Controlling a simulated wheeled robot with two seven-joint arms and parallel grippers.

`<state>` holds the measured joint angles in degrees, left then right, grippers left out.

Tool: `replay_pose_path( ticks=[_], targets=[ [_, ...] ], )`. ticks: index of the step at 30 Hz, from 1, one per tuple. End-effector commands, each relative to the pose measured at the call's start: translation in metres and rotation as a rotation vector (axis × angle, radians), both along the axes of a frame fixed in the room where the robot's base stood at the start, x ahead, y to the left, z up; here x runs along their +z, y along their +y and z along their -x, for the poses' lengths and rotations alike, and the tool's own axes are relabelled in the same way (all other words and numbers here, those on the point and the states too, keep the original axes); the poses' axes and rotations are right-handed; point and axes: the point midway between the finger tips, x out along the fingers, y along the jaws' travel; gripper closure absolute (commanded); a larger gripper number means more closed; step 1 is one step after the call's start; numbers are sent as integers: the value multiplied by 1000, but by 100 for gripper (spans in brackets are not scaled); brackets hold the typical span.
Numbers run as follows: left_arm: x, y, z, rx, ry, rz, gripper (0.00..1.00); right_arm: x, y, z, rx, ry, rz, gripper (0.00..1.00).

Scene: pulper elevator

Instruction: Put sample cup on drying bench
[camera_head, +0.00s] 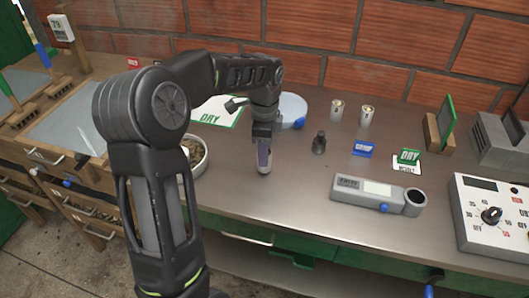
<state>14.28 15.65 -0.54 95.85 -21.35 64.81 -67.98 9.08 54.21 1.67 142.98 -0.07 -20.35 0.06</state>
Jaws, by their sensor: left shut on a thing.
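My left gripper (263,168) points down just above the metal counter (290,210), right of the round bowl. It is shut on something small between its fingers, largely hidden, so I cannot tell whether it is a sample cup. Two small pale cups with dark marks, the left one (337,110) and the right one (367,115), stand upright at the back of the counter, apart from the gripper. A wooden-framed bench with grey panels (65,130), perhaps the drying bench, is at the left. My right gripper is not in view.
A bowl of brownish contents (197,156) is partly behind my arm. The counter's front middle is clear.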

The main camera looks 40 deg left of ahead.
Motion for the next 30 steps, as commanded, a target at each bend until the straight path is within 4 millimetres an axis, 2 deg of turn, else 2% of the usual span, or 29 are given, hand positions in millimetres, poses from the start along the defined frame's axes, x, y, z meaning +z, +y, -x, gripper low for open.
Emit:
replay_pose_path(
  ticks=[3, 14, 15, 22, 30],
  targets=[
    [-9, 0, 0, 1, 1, 0, 100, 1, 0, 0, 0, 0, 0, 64],
    [-13, 0, 0, 0, 0, 0, 100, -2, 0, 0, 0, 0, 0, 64],
    [-12, 0, 0, 0, 0, 1, 61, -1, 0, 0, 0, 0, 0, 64],
    [-12, 0, 0, 0, 0, 0, 42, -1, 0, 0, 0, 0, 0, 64],
    [-11, 0, 0, 0, 0, 1, 41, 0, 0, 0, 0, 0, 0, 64]
  ],
)
